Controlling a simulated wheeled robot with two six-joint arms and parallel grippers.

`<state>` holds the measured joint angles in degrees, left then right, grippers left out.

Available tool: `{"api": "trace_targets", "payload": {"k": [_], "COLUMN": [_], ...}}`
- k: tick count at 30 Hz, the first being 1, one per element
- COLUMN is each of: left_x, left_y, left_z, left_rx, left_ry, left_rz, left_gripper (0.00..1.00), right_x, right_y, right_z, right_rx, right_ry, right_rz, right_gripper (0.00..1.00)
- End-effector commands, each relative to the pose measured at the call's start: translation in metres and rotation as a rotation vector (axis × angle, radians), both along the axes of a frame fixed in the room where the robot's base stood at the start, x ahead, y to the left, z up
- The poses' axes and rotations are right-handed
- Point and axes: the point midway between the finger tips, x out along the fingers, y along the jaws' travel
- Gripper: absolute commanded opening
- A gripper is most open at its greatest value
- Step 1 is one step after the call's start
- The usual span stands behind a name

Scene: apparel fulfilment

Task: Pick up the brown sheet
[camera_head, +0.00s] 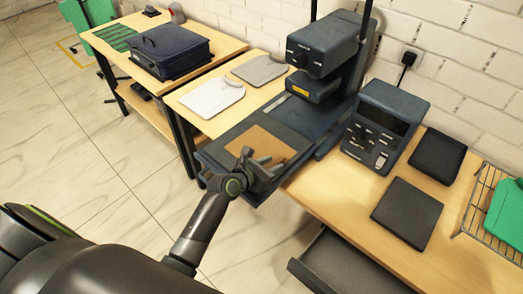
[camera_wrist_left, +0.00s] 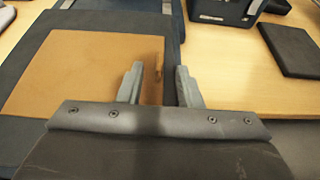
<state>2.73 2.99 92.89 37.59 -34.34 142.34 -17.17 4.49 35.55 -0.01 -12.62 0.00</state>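The brown sheet (camera_head: 248,137) lies flat on the dark lower plate (camera_head: 222,152) of the press. In the left wrist view the brown sheet (camera_wrist_left: 75,70) fills the left half, and a small brown tab stands at its right edge. My left gripper (camera_head: 257,158) is over the sheet's near right part in the head view. In the wrist view its two fingers (camera_wrist_left: 160,78) are apart, one on each side of the tab, with nothing clamped. Whether they touch the sheet cannot be told. My right gripper is not in view.
The press head (camera_head: 325,45) stands behind the plate. A control box (camera_head: 385,125) and two dark pads (camera_head: 407,213) are to the right, by a wire rack with green cloth (camera_head: 507,215). White (camera_head: 211,97) and grey folded garments lie left. An open drawer (camera_head: 340,268) juts out below.

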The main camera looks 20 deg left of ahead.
Motion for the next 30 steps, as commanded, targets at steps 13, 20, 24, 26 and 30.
{"api": "trace_targets", "payload": {"k": [13, 20, 24, 26, 30], "left_x": [0.034, 0.034, 0.034, 0.034, 0.034], "left_y": [-0.013, -0.013, -0.013, -0.012, -0.012], "left_z": [-0.018, -0.018, -0.018, -0.018, -0.018], "left_rx": [0.000, 0.000, 0.000, 0.000, 0.000], "left_ry": [0.000, 0.000, 0.000, 0.000, 0.000], "left_rz": [0.000, 0.001, 0.000, 0.000, 0.000], "left_gripper": [0.32, 0.29, 0.11, 0.03, 0.00], "right_x": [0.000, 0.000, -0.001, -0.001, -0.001], "right_y": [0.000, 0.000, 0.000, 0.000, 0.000], "right_z": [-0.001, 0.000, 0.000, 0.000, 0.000], "right_rx": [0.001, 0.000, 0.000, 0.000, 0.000], "right_ry": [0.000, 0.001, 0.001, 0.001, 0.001], "right_rz": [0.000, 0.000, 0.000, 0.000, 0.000], "right_gripper": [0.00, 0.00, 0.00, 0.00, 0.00]}}
